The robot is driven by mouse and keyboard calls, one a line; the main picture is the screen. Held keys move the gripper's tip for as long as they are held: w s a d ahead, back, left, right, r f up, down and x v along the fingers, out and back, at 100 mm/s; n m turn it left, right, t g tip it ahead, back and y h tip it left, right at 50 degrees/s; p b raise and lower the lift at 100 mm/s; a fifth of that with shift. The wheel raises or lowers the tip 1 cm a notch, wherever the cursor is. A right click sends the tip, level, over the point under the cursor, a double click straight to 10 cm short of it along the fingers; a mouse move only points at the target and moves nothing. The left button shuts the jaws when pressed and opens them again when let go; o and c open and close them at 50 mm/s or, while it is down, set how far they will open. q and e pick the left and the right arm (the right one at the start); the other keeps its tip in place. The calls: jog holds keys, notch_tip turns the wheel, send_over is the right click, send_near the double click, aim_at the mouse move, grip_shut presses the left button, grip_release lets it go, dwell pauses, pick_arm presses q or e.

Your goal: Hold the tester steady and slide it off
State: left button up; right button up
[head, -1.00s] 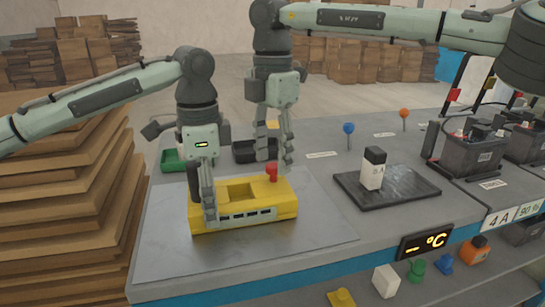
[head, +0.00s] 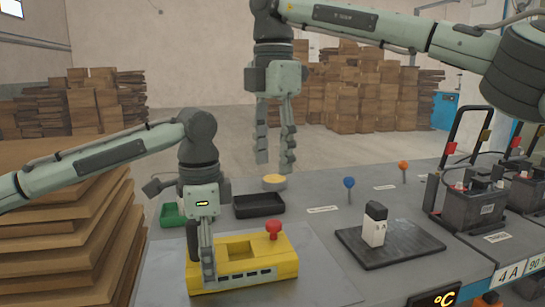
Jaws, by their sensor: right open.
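The yellow tester (head: 266,270) lies on a grey metal plate at the front left of the bench. It has a rectangular recess (head: 238,250) in its top and a red knob (head: 273,230) at its right end. My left gripper (head: 201,262) is on the tester's left end, one finger down the front face and the other at the back left; it looks closed on it, though the far contact is partly hidden. My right gripper (head: 275,166) is open and empty, fingers pointing down, raised behind the tester, apart from it.
A black tray (head: 258,208), green tray (head: 172,218) and yellow disc (head: 274,181) stand behind the tester. A white block with a black top (head: 374,229) stands on a dark mat (head: 405,252). Batteries (head: 470,203) stand at right. Stacked cardboard (head: 70,220) is left.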

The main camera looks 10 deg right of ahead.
pick_arm(q)
jog(key=o, duration=1.4)
notch_tip(320, 180, up, 12)
jog(key=shift+r, duration=0.1)
jog(key=shift+s, duration=0.1)
